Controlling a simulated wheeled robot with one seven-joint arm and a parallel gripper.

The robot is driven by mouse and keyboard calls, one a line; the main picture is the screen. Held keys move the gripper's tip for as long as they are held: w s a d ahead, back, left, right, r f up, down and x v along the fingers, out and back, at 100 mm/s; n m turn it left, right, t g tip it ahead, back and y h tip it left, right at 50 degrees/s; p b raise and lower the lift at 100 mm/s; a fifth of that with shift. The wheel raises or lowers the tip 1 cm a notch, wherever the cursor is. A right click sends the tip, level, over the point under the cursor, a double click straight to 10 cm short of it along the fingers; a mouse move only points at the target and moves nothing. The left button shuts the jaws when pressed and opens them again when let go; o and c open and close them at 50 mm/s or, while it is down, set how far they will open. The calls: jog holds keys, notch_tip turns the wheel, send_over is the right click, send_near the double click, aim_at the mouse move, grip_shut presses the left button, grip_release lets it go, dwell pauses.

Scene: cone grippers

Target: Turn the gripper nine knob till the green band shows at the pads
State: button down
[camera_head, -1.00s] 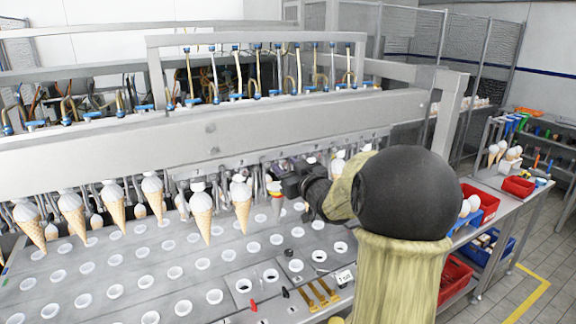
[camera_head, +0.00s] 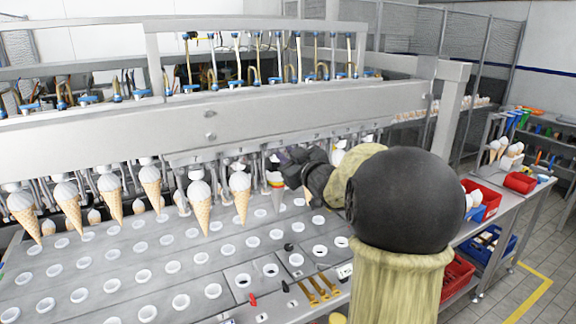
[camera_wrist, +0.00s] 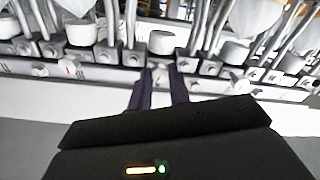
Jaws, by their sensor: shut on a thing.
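My gripper (camera_wrist: 158,92) is shut on a small pale knob (camera_wrist: 160,74) on the metal rail (camera_wrist: 115,75) in the wrist view. The two dark fingers stand either side of it. In the head view my dark gripper (camera_head: 282,166) reaches up to the machine's row of cone holders. I cannot make out a green band at the pads. My arm hides the holders to the right.
Several filled cones (camera_head: 240,196) hang in a row to the left of my gripper. Other small knobs (camera_wrist: 69,68) line the rail on both sides. Below is a tray deck (camera_head: 215,265) with white-rimmed holes and small tools. Red bins (camera_head: 485,195) stand at right.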

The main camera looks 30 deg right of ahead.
jog(key=shift+n, duration=0.4)
jog(key=c, duration=1.3)
grip_release()
jog(key=shift+s, duration=0.1)
jog(key=s+b, duration=0.4)
jog(key=s, duration=1.3)
jog(key=shift+d, duration=0.45)
